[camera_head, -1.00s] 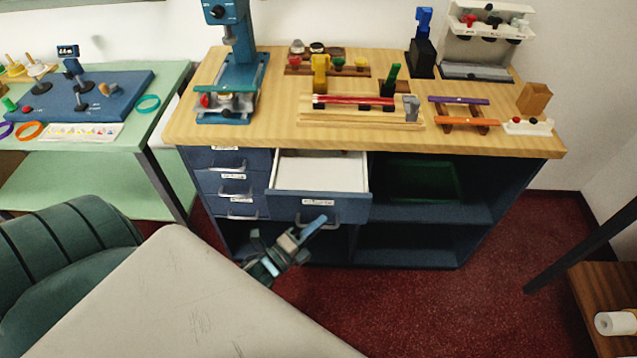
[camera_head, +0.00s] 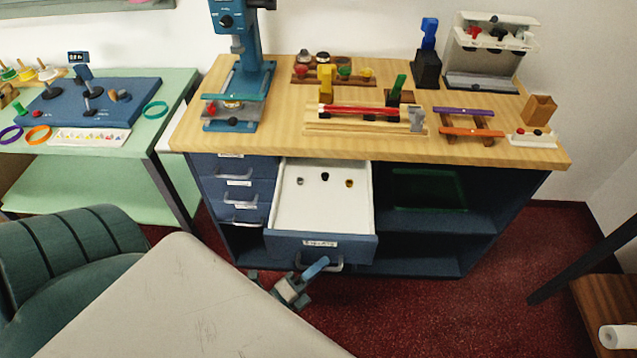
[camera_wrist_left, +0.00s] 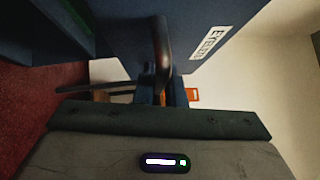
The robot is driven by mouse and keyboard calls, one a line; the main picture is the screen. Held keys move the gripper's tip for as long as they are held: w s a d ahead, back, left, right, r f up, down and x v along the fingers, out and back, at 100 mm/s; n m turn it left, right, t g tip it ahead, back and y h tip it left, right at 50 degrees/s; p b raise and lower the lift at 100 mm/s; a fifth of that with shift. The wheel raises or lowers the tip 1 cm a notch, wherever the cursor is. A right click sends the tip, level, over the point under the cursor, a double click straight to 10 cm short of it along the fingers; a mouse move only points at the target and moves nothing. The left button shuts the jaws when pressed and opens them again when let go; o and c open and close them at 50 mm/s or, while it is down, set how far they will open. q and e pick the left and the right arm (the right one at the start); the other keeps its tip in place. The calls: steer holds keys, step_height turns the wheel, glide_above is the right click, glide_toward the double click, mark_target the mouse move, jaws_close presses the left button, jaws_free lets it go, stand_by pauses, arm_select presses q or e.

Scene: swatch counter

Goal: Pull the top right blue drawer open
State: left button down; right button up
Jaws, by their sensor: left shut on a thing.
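The top right blue drawer (camera_head: 322,246) is pulled far out of the wooden-topped blue counter. Its white interior shows several small dark and brass-coloured items near the back. My left gripper (camera_head: 316,268) is at the drawer's front, shut on its grey handle (camera_head: 337,266). In the left wrist view the handle (camera_wrist_left: 161,50) runs down between the fingers (camera_wrist_left: 165,92), beside the blue drawer front (camera_wrist_left: 125,22) with its white label. My right gripper is not in view.
Closed drawers (camera_head: 238,196) stand to the left, and an open shelf (camera_head: 440,232) holding a green bin is to the right. A press (camera_head: 240,75) and several small tools stand on the worktop (camera_head: 460,150). A green chair (camera_head: 75,260) is at the left.

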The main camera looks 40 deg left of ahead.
arm_select(q)
steer(key=c, duration=1.5)
jaws_free()
